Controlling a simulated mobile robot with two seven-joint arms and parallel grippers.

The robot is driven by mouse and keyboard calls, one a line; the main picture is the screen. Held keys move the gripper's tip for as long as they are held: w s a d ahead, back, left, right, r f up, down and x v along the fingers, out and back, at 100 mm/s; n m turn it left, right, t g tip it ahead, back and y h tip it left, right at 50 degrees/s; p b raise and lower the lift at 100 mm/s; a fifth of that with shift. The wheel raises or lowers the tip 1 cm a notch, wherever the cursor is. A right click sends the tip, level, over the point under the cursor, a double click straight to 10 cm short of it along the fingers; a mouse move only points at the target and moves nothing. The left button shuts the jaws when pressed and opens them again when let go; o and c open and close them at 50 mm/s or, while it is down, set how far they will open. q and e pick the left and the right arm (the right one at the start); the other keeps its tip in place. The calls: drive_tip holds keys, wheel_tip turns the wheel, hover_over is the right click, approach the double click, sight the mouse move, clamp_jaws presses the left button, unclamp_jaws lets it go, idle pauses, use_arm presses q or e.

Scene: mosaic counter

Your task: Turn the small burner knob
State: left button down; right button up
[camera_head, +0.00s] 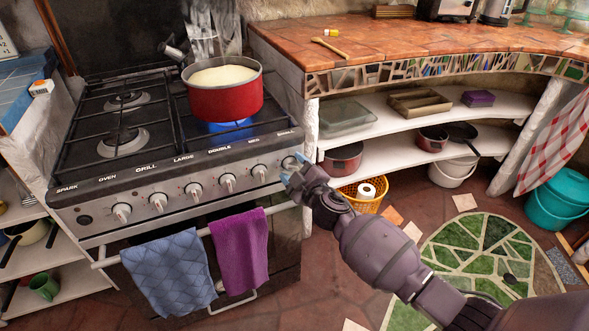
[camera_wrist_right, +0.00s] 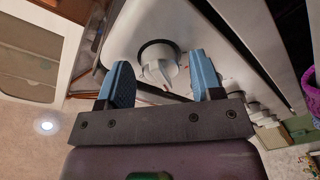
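The stove's front panel (camera_head: 175,195) carries a row of knobs, and the label SMALL is at its right end. My right gripper (camera_head: 294,163) is at that end and mostly covers the small knob in the head view. In the right wrist view, the pale small knob (camera_wrist_right: 160,66) shows between and just beyond the two blue fingertips. My right gripper (camera_wrist_right: 163,75) is open there, with a finger on each side of the knob and visible gaps. I cannot tell if either finger touches it. My left gripper is not in view.
A red pot (camera_head: 225,100) of pale liquid sits over a blue flame (camera_head: 230,126). The med knob (camera_head: 260,173) is just left of my right gripper. A blue towel (camera_head: 168,275) and a purple towel (camera_head: 239,250) hang on the oven rail. A yellow basket (camera_head: 372,205) stands to the right.

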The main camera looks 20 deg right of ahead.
drive_tip(key=c, duration=0.8)
